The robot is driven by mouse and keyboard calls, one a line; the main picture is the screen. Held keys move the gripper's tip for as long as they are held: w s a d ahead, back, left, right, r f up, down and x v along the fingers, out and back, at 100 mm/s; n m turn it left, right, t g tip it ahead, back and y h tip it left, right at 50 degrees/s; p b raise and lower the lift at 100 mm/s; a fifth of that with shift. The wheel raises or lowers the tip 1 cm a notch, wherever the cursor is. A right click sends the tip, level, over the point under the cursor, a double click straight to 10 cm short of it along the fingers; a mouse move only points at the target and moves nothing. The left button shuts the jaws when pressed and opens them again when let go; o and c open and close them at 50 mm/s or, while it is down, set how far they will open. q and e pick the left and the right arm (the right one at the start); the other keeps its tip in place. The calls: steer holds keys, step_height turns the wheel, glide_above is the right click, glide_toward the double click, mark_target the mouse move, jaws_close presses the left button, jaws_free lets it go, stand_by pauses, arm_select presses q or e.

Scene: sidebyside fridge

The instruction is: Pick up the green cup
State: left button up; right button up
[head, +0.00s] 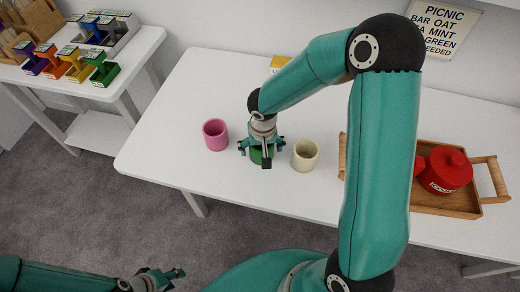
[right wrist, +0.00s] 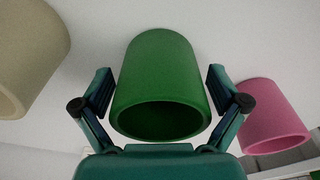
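The green cup (head: 257,157) stands on the white table, mostly hidden under my right gripper (head: 262,150) in the head view. In the right wrist view the green cup (right wrist: 162,75) sits between the two fingers of my right gripper (right wrist: 160,90), its open rim facing the camera. The fingers are spread on both sides of the cup, with a small gap showing at each side. My left gripper (head: 168,279) is low at the left, away from the table and the cup; its finger opening is too small to judge.
A pink cup (head: 215,134) stands close left of the green cup and a cream cup (head: 305,155) close right. A wooden tray (head: 455,205) with a red pot (head: 445,170) is further right. A side table (head: 150,40) holds coloured boxes. The table's front left is clear.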

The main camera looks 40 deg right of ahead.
steer(key=c, duration=0.8)
steer(key=shift+c, duration=0.2)
steer(key=shift+r, duration=0.1)
